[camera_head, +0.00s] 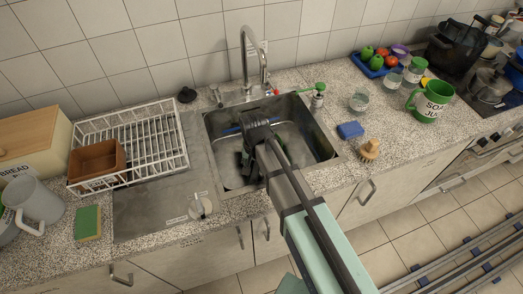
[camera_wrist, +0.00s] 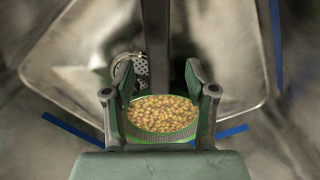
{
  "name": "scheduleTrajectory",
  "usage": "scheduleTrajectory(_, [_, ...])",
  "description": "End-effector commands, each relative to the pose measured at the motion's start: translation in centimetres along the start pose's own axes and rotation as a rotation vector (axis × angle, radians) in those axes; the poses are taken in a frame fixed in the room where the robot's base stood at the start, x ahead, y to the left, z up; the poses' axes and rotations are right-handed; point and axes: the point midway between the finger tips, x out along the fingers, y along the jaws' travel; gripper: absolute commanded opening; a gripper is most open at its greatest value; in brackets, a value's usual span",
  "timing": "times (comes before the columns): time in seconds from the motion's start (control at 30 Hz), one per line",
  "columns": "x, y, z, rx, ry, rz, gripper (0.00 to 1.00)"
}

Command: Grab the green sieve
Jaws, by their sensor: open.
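The green sieve (camera_wrist: 163,137) shows in the wrist view as a green-rimmed round bowl full of small yellowish-brown pieces. It lies in the lower middle, between and beyond the fingers of my gripper (camera_wrist: 160,92). My gripper is open, with one finger on each side of the sieve; I cannot tell whether they touch it. In the head view my gripper (camera_head: 250,165) reaches down into the metal sink (camera_head: 213,150). My arm hides most of the sieve there.
The faucet (camera_head: 244,60) stands behind the sink. A white dish rack (camera_head: 160,135) with a brown box (camera_head: 97,160) is on the left. A blue sponge (camera_head: 350,130), a wooden brush (camera_head: 369,149) and a green mug (camera_head: 430,102) are on the right counter.

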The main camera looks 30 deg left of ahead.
Motion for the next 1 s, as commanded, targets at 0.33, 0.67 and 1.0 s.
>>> scheduleTrajectory(0.33, [3.2,0.1,0.0,0.000,-0.001,0.001,0.56])
scheduleTrajectory(0.67, [3.6,0.1,0.0,0.000,0.000,0.000,0.49])
scheduleTrajectory(1.0, [3.5,0.1,0.0,0.000,0.001,0.000,0.00])
